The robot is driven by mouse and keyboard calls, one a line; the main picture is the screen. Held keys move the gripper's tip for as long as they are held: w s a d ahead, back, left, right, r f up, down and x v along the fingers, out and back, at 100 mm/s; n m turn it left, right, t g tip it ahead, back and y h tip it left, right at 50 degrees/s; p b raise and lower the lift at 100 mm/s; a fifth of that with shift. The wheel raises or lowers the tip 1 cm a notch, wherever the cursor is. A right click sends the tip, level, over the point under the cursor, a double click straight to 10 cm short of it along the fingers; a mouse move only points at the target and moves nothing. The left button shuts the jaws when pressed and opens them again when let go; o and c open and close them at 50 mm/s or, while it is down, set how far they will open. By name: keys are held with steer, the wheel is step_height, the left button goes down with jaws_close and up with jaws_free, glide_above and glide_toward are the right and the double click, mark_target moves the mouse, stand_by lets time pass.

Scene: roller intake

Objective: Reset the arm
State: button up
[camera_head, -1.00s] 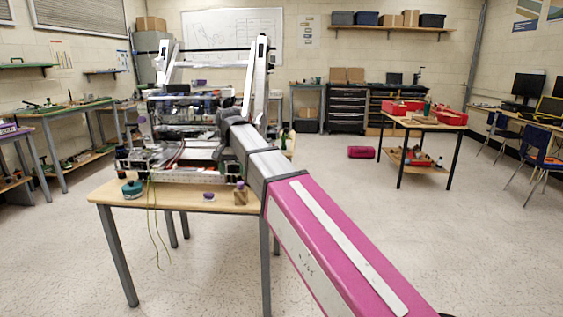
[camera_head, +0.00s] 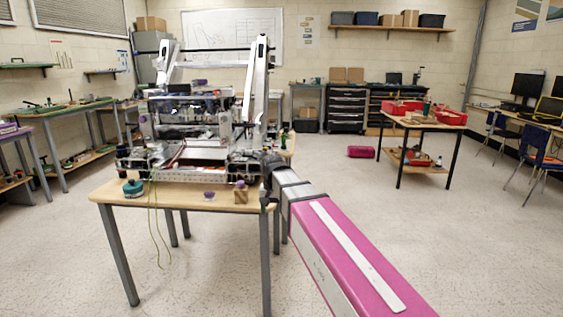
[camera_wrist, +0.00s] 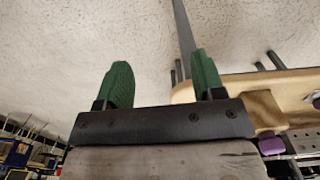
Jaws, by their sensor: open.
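My gripper (camera_wrist: 163,78) shows in the wrist view as two green fingertips spread wide apart. The fingers are hard to make out there. A metal-framed machine (camera_head: 190,120) with tall upright arms stands on the table, left of my wrist.
A teal round object (camera_head: 133,189), a purple item (camera_head: 209,195) and a small wooden block (camera_head: 241,196) sit along the table's front edge. Green cords (camera_head: 158,235) hang off it. A worktable with red bins (camera_head: 402,107) stands back right. Floor (camera_head: 430,240) right of my arm is clear.

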steer(key=s+d+f, duration=0.6)
steer(key=d+f, duration=0.4)
steer(key=d, duration=0.1)
steer(key=s+d+f, duration=0.6)
steer(key=d+f, duration=0.5)
steer(key=shift+f, duration=0.3)
steer(key=shift+d, duration=0.1)
